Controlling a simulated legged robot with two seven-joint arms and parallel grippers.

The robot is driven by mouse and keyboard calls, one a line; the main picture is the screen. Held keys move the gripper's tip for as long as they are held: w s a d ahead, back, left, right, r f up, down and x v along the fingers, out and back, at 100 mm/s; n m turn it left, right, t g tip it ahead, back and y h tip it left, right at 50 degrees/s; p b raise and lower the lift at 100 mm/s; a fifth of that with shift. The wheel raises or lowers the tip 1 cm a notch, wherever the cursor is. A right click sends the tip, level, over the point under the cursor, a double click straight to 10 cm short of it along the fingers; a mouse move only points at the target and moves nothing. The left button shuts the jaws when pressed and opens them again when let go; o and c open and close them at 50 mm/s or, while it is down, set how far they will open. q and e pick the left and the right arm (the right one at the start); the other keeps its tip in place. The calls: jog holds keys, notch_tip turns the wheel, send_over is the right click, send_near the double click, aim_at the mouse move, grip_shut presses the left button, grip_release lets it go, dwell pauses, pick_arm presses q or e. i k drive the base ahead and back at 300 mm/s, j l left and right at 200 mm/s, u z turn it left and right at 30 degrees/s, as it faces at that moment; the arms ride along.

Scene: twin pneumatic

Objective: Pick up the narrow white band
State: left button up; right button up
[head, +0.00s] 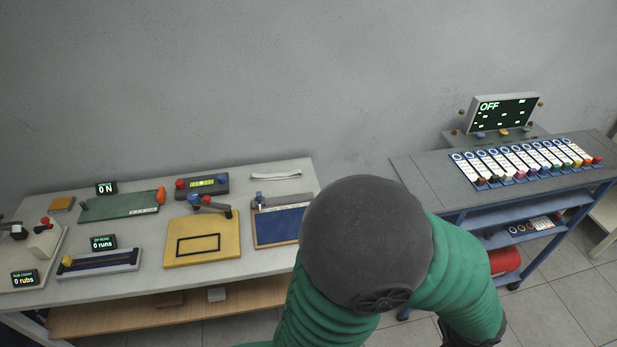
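A narrow white band (276,176) lies on the light grey bench top (150,215), near its back right, behind the blue panel. It looks like a flat, slightly bent strip lying free on the surface. My green arm with a dark grey rounded joint fills the lower middle of the head view, to the right of the band. Neither gripper shows in this view, so nothing can be told of their fingers.
A blue framed panel (280,226), a yellow plate (202,240) and a grey box with a green display (202,186) sit near the band. A green board (119,205) lies further left. A second blue-grey bench (425,178) with a control panel stands at right.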

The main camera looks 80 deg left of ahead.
aim_at(297, 172)
jog(key=i+u, duration=0.5)
jog(key=u, duration=0.25)
jog(key=i+l+u, duration=0.15)
jog(key=u, duration=0.2)
jog(key=i+u, duration=0.15)
jog(key=u, duration=0.35)
jog(key=i+u, duration=0.15)
jog(key=u, duration=0.3)
jog(key=i+u, duration=0.15)
jog(key=u, duration=0.35)
jog(key=i+l+u, duration=0.15)
jog(key=u, duration=0.35)
jog(key=i+l+u, duration=0.1)
jog(key=u, duration=0.35)
jog(key=l+u, duration=0.25)
jog(key=u, duration=0.25)
jog(key=i+l+u, duration=0.2)
jog(key=u, duration=0.15)
jog(key=i+l+u, duration=0.15)
jog(key=l+u, duration=0.25)
jog(key=i+l+u, duration=0.1)
jog(key=l+u, duration=0.25)
